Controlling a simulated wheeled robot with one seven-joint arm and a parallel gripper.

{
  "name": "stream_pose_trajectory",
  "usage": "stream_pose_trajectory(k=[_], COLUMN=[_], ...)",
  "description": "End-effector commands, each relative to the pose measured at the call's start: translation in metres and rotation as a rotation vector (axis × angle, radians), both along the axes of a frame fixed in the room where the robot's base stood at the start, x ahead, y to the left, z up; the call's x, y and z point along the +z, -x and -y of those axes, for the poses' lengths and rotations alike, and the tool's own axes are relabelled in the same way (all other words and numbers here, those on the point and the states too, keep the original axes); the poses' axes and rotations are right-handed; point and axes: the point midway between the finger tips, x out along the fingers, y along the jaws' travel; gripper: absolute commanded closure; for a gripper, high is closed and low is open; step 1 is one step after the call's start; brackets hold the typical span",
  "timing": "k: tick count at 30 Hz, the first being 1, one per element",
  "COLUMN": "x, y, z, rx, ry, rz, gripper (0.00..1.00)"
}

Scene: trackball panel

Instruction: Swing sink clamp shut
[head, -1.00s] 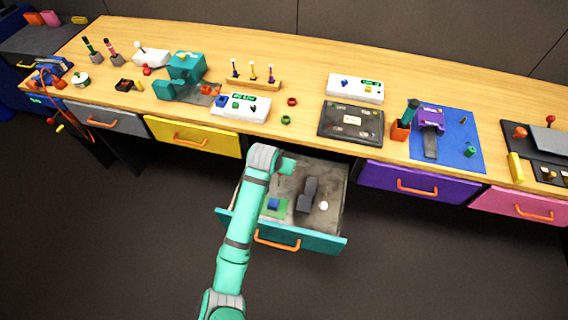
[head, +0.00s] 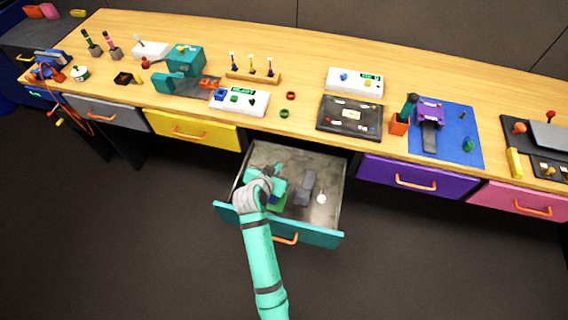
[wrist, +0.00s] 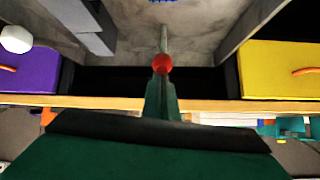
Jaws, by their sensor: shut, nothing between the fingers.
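The open teal drawer (head: 325,238) holds a dark grey stepped block (head: 305,187), with a white ball (head: 321,198) to its right. The block (wrist: 85,22) and the ball (wrist: 15,38) also show in the wrist view. A grey rod (wrist: 164,38) with a red ball knob (wrist: 162,63) shows at my fingertips. I cannot tell whether they touch, or which part is the sink clamp. My gripper (head: 278,188) is shut and empty inside the left half of the drawer. In the head view it hides most of what lies beneath it.
The yellow drawer (head: 190,131) and purple drawer (head: 410,177) on either side are closed. The wooden desk edge (wrist: 215,105) runs close to my gripper in the wrist view. Drawer walls bound the space at both sides. The floor in front is clear.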

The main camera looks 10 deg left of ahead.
Motion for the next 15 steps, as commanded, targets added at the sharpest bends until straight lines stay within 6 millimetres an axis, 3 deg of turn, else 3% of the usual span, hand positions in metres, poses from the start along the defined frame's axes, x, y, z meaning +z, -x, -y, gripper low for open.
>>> stream_pose_trajectory(k=[15], x=[-0.01], y=[0.028], z=[-0.014], rx=[0.017], ry=[0.027], rz=[0.191], gripper=[1.0])
